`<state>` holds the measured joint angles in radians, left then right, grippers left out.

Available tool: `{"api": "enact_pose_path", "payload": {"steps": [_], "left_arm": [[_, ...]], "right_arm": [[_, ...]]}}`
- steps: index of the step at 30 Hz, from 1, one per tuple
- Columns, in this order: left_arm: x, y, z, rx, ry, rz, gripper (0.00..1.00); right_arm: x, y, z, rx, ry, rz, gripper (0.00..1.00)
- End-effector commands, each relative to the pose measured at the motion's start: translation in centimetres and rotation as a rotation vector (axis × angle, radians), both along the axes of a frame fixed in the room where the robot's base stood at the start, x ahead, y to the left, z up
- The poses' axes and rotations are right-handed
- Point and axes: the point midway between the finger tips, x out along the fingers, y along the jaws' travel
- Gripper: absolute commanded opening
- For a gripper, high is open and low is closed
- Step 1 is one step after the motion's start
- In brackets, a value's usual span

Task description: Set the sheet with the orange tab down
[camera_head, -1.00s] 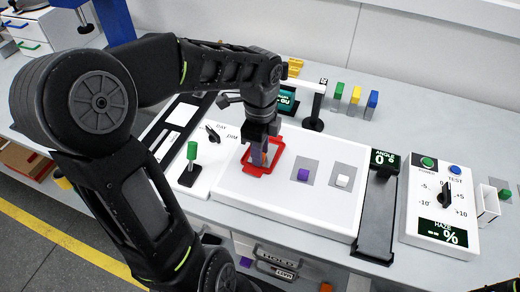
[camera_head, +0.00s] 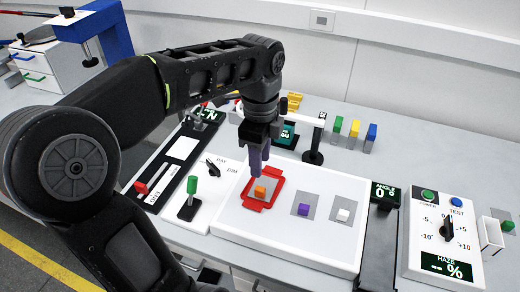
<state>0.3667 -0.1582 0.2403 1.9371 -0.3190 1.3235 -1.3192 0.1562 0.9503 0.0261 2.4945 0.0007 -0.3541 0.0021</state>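The sheet with the orange tab (camera_head: 261,190) lies inside the red frame (camera_head: 276,184) on the white panel (camera_head: 232,222). The sheet is grey and small, with its orange tab standing up in the middle. My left gripper (camera_head: 259,168) is above the sheet, pointing down, with its purplish fingers empty and apart from the tab. The fingers look slightly parted, seen partly side-on. My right gripper is not in view.
Sheets with a purple tab (camera_head: 303,210) and a white tab (camera_head: 343,214) lie to the right on the panel. A green-topped post (camera_head: 191,187) stands to the left. Green, yellow and blue tabbed pieces stand behind. A haze meter (camera_head: 445,235) is at the right.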

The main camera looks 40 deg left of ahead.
Motion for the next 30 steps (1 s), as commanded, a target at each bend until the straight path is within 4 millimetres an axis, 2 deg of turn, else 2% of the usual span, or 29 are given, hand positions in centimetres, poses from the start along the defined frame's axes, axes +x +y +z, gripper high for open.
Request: {"api": "enact_pose_path", "payload": {"steps": [3, 7, 30], "left_arm": [[0.1, 0.0, 1.7, 0.001, -0.002, 0.000, 0.37], [0.0, 0.0, 2.6, 0.000, 0.000, 0.000, 0.37], [0.0, 0.0, 2.7, 0.000, 0.001, 0.000, 0.37]], "right_arm": [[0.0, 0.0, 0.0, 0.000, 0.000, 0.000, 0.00], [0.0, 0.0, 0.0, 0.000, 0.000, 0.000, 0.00], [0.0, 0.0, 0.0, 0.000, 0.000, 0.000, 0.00]]}}
